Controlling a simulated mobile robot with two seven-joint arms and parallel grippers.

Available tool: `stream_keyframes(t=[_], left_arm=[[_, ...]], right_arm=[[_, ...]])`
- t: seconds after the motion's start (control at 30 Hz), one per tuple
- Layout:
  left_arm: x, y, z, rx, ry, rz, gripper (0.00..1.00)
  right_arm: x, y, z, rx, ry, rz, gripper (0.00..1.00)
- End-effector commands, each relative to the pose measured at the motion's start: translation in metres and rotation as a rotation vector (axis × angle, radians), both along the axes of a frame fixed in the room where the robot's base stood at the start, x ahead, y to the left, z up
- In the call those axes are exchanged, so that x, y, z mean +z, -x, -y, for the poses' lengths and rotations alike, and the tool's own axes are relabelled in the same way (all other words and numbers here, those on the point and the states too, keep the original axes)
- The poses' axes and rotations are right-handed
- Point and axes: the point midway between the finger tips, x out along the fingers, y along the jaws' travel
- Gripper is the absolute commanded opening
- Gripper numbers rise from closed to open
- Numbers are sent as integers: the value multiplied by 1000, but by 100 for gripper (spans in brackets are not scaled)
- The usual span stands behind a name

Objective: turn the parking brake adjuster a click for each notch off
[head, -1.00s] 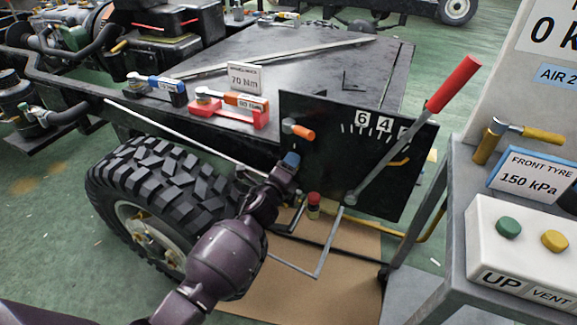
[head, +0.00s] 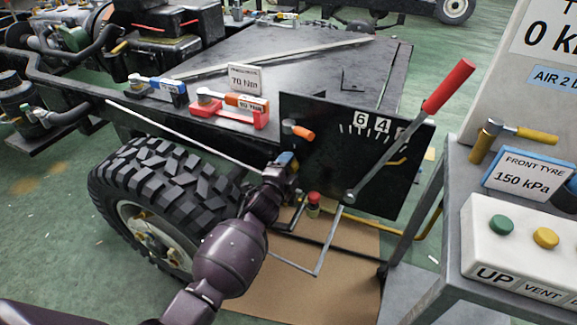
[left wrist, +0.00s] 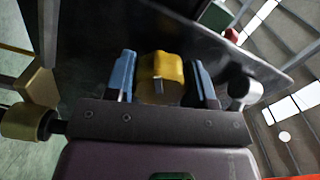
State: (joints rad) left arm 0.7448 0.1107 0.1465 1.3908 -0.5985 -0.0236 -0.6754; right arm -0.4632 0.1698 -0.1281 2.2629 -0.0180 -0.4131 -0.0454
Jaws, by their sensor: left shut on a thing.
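A black panel (head: 330,180) with a notch scale (head: 372,127) stands by the wheel. The numbers 6 and 4 are readable. The brake lever (head: 385,163) with its red grip (head: 447,87) leans to the upper right and partly covers a third number. My left gripper (head: 286,160) is at the panel's lower left edge. In the left wrist view, its blue fingers (left wrist: 160,80) are on both sides of a yellow knob (left wrist: 162,72), which I take for the adjuster. My right gripper does not show.
An orange-handled knob (head: 301,132) sits on the panel just above my left gripper. A tyre (head: 165,190) stands left of my arm. A red-topped post (head: 313,198) is below the panel. A grey cart (head: 455,200) with a button box (head: 480,265) stands at the right.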

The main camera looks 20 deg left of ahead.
Motion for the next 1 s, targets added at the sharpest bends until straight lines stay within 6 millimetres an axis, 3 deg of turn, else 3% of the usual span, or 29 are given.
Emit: stream_keyframes(t=[0.43, 0.47, 0.6, 1.0], left_arm=[[-1, 0, 0, 0, 9, -1, 26], [-1, 0, 0, 0, 9, -1, 52], [-1, 0, 0, 0, 9, -1, 74], [1, 5, 0, 0, 8, 1, 75]], right_arm=[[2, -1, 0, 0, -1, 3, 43], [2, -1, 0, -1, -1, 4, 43], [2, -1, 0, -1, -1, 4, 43], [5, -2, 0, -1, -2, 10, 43]])
